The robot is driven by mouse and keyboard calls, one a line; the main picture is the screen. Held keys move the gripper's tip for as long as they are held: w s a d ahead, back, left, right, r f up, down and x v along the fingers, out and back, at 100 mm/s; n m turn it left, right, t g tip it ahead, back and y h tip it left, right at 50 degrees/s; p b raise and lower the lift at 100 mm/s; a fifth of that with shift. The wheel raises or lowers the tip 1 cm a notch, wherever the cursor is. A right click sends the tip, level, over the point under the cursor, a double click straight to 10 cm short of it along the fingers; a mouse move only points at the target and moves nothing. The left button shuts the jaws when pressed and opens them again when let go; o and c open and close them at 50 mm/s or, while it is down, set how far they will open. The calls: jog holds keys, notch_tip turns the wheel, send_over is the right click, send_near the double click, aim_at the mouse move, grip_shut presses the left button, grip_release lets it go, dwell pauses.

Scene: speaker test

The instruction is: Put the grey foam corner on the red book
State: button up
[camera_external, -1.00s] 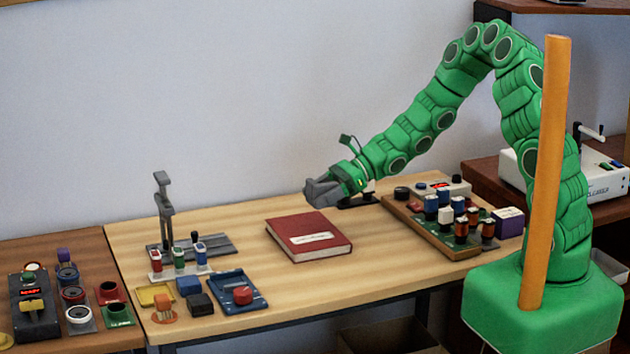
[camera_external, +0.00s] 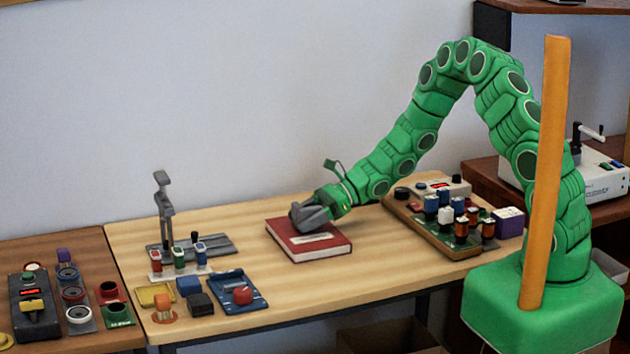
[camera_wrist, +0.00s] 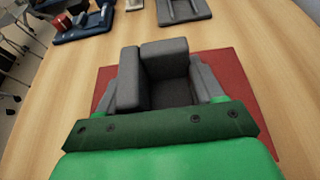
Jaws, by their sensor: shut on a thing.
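The red book (camera_external: 331,247) lies flat near the middle of the wooden table, with a white label on its cover. My gripper (camera_external: 301,214) is low over the book's far left part, its jaws shut on the grey foam corner. In the wrist view the grey foam corner (camera_wrist: 165,60) sits between the two fingers of my gripper (camera_wrist: 160,88), with the red book (camera_wrist: 236,70) spreading out beneath on both sides. I cannot tell whether the foam touches the cover. The fingers hide part of the foam in the external view.
A blue tray (camera_external: 258,305) and small blocks stand at the table's front left. A grey stand (camera_external: 165,212) is behind them. A board with several coil-like parts (camera_external: 412,212) lies to the right of the book. Bare wood surrounds the book.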

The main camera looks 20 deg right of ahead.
jog(key=shift+f, duration=0.45)
jog(key=shift+f, duration=0.15)
jog(key=o, duration=1)
jog(key=shift+r, duration=0.2)
jog(key=v, duration=1.2)
